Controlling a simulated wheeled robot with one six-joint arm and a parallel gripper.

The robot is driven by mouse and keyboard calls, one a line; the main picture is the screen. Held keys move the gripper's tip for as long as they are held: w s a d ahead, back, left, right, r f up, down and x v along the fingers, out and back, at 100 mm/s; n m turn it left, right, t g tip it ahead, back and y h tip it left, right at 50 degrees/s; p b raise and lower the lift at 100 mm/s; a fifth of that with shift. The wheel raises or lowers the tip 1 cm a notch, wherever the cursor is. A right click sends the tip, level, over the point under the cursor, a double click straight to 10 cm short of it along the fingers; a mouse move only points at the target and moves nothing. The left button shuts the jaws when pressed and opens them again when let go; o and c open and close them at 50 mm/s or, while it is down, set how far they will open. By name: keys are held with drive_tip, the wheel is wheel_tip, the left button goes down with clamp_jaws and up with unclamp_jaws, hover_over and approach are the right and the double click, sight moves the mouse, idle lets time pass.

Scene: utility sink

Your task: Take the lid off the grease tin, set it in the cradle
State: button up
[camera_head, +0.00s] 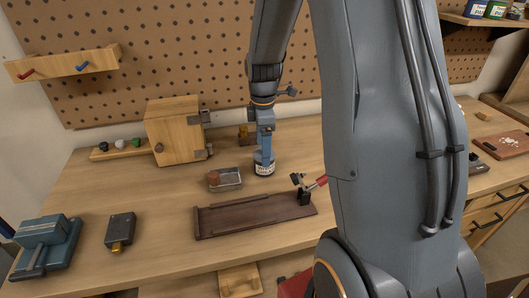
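A small round tin with a pale label (264,170), which looks like the grease tin, stands on the workbench near the middle. My gripper (264,153) points straight down right over the tin and meets its top from this angle. The lid is hidden or blends with the gripper, so I cannot tell whether the fingers hold it. A long dark wooden tray (230,219) with a low raised rim lies in front of the tin. I cannot make out for sure which thing is the cradle.
A small clear-sided box (225,179) stands just left of the tin. A wooden cabinet (174,132) is behind to the left. A red-handled tool (317,184) rests at the tray's right end. A dark block (120,230) and a blue vise-like tool (48,244) sit at the left.

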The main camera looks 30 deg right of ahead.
drive_tip(key=c, duration=1.1)
drive_tip(key=shift+r, duration=0.1)
